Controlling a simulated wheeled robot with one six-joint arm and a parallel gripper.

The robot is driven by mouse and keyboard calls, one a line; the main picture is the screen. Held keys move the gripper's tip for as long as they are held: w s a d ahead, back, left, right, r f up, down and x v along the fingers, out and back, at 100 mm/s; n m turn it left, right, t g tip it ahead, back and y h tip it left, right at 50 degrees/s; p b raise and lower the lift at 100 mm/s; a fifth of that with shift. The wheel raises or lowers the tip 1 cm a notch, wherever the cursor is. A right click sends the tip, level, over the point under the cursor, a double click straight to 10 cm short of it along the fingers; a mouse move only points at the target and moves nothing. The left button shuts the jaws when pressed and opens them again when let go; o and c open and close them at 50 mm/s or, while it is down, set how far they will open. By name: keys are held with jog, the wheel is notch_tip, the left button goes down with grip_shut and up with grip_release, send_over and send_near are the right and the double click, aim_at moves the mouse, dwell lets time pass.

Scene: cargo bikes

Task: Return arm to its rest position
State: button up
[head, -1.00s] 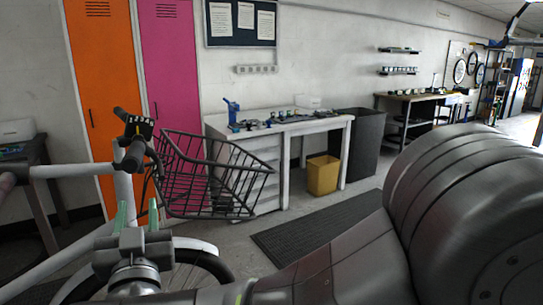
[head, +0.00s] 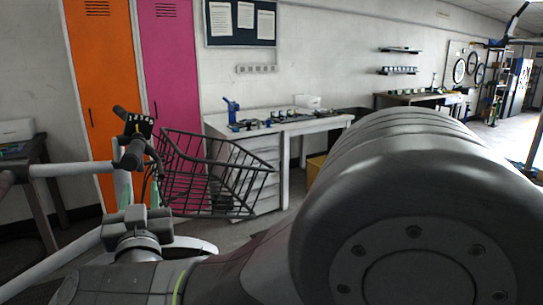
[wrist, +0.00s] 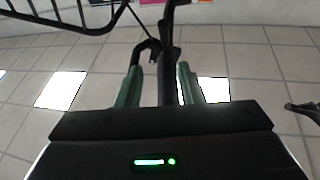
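My gripper (head: 138,190) is at the lower left of the head view, below the bike's handlebar (head: 134,150). Its two green fingers point upward and stand apart. In the wrist view my gripper (wrist: 158,72) also shows a clear gap between the fingers. A dark handlebar part (wrist: 167,60) appears between and beyond them against the ceiling. I see nothing clamped, and I cannot tell how close the handlebar is to the fingertips. My large grey arm link fills the lower right of the head view.
A black wire basket (head: 215,175) is mounted on the bike, right of my gripper. The white bike frame (head: 75,170) is at left. Behind stand an orange locker (head: 100,90), a pink locker (head: 170,70) and a white workbench (head: 270,140). A yellow bin (head: 314,168) is partly hidden.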

aim_at(142, 173)
jog(key=w+a, duration=0.1)
jog(key=w, duration=0.1)
jog(key=w+a, duration=0.1)
jog(key=w, duration=0.2)
jog(key=w+a+r, duration=0.1)
jog(key=w, duration=0.2)
jog(key=shift+w+a, duration=0.15)
jog(key=shift+w, duration=0.1)
jog(key=n, duration=0.1)
jog(key=d+n+y, duration=0.1)
jog(key=n, duration=0.1)
jog(key=shift+w+d+y+p, duration=0.1)
jog(key=shift+w+y+p, duration=0.2)
jog(key=shift+w+p, duration=0.1)
jog(key=shift+s, duration=0.1)
